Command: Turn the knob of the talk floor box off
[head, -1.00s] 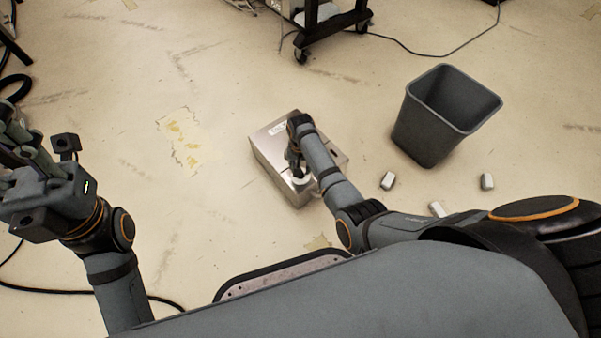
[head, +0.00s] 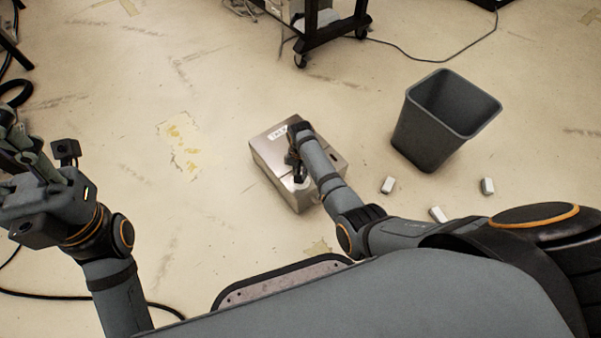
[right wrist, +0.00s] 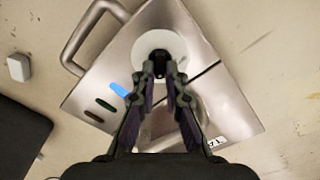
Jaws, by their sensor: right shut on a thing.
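The talk floor box (head: 270,150) is a silvery metal box on the floor, with a white label reading TALK on its top. In the right wrist view its top (right wrist: 205,60) fills the middle. A black knob (right wrist: 160,57) stands on a round white disc (right wrist: 177,44) there. My right gripper (right wrist: 161,70) is shut on the knob, with one fingertip on each side of it. In the head view my right gripper (head: 299,172) is over the box and hides the knob. My left gripper (head: 22,150) is at the left edge, away from the box; its fingers are partly cut off.
The box has a metal handle (right wrist: 78,45), a blue strip (right wrist: 118,90), and green and dark red ovals. A grey bin (head: 425,135) stands to the right. Several small white blocks (head: 387,185) lie near it. A wheeled black cart (head: 330,30) is behind. Floor left of the box is clear.

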